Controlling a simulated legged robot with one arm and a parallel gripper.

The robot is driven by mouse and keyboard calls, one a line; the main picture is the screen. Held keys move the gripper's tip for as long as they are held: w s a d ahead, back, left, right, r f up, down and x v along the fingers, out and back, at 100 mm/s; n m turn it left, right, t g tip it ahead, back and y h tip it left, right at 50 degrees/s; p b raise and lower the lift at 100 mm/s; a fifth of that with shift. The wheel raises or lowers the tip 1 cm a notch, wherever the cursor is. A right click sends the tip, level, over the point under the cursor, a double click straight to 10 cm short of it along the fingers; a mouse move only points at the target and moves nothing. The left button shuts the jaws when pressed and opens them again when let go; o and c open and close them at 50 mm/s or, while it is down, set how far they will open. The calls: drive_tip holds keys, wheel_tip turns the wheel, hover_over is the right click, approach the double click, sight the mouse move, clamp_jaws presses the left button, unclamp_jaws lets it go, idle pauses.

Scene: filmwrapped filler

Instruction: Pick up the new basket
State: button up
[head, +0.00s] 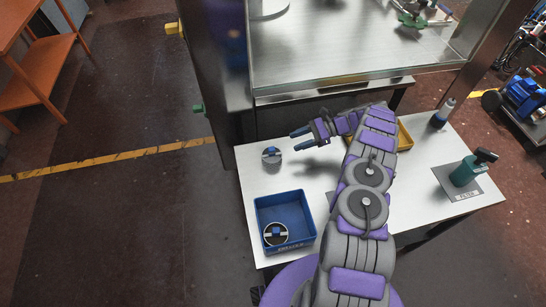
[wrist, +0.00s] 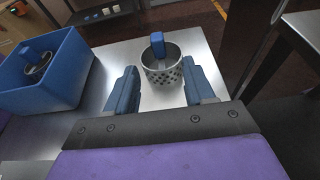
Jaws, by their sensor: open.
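A perforated metal basket (head: 271,157) with a blue handle stands upright on the white table (head: 252,180), near its left edge. It also shows in the wrist view (wrist: 162,76), ahead of my gripper (wrist: 160,80) and roughly centred between the fingers. My gripper is open and empty; in the head view (head: 299,139) it is to the right of the basket, apart from it. A second, similar round basket (head: 276,234) with a blue handle lies inside the blue bin (head: 262,198). It looks darker inside in the wrist view (wrist: 38,68).
A yellow tray (head: 405,136) is partly hidden behind my arm. A green tool (head: 466,171) stands on a grey mat at the right, with a bottle (head: 443,112) behind it. A metal machine frame (head: 221,60) rises behind the table. Table surface around the basket is clear.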

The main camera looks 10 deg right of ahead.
sight(268, 151)
drive_tip(key=b+x, duration=0.1)
drive_tip(key=x, duration=1.2)
drive_tip(key=shift+s+r+b, duration=0.1)
drive_tip(key=shift+r+b, duration=0.05)
drive_tip(key=shift+b, duration=0.15)
drive_tip(key=shift+d, duration=0.15)
drive_tip(key=c, duration=0.6)
clamp_jaws()
